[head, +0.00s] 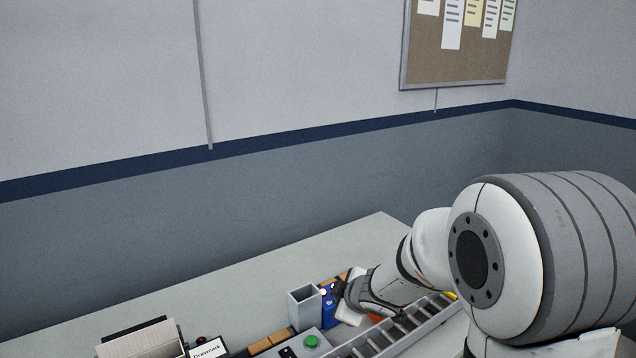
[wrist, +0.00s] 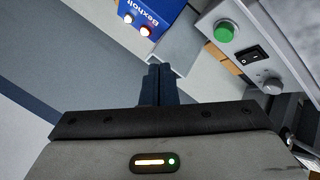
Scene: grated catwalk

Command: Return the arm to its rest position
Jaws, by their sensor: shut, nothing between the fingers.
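My arm reaches in from the right in the head view, over the grey bench (head: 250,270). My gripper (head: 338,290) is beside the blue box and above the bench; its fingertips are small and partly hidden there. In the wrist view my gripper's dark fingers (wrist: 161,72) are together with nothing between them. The tips overlap a grey open-topped holder (wrist: 190,47) in that view; I cannot tell whether they touch it. The same holder (head: 304,308) stands upright just left of my gripper in the head view.
A blue box lettered Bexholt (wrist: 148,14) with two lamps is close to the fingers. A control box (wrist: 258,60) has a green button (wrist: 224,32), a switch and a knob. A roller conveyor (head: 390,335) runs below my arm. A Drawmark-like label (head: 207,349) and a paper-filled box (head: 145,340) are left.

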